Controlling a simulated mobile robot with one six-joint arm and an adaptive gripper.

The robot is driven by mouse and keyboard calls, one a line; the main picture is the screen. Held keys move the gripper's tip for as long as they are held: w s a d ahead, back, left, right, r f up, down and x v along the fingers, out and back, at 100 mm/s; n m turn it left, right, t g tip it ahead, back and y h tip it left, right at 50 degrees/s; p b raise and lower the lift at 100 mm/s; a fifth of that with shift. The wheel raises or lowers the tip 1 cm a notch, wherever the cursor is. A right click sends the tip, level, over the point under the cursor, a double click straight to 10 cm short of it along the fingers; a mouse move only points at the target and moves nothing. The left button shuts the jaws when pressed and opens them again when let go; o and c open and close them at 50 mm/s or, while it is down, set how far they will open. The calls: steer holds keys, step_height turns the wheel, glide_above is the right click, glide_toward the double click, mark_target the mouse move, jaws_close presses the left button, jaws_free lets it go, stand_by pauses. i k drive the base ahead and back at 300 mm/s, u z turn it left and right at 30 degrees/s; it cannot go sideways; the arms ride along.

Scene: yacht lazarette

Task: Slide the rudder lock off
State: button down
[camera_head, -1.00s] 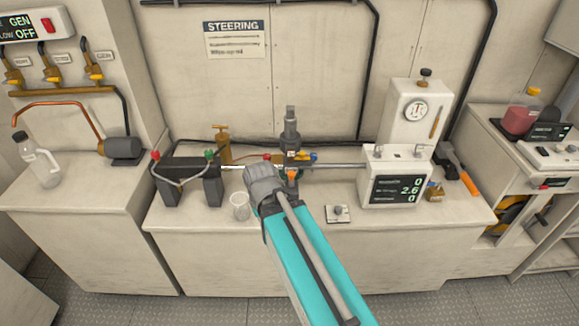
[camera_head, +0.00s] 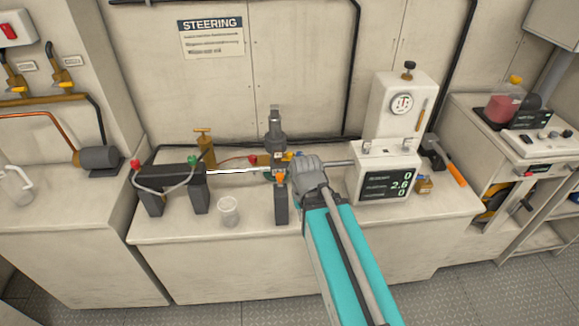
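A steel rod (camera_head: 232,171) runs along the bench top from a dark cylinder mount (camera_head: 175,176) to a white display unit (camera_head: 388,175). A small dark piece with orange and green parts (camera_head: 279,176) sits at the rod above a dark upright post (camera_head: 281,206). It may be the rudder lock, but I cannot tell for sure. The grey end of my arm, with my gripper (camera_head: 308,171), is just right of that piece, in front of the rod. My fingers are hidden, so neither their opening nor any contact shows.
A clear cup (camera_head: 229,211) stands at the bench front, left of the post. A brass pump (camera_head: 205,148) and a tall grey fitting (camera_head: 275,128) stand behind the rod. An orange-handled tool (camera_head: 446,161) lies right of the display unit. The bench front between cup and post is clear.

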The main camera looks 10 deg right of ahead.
mark_target(280, 176)
steer(key=z, duration=0.35)
steer(key=k, duration=1.35)
steer(key=u, duration=0.7)
steer(key=i, duration=1)
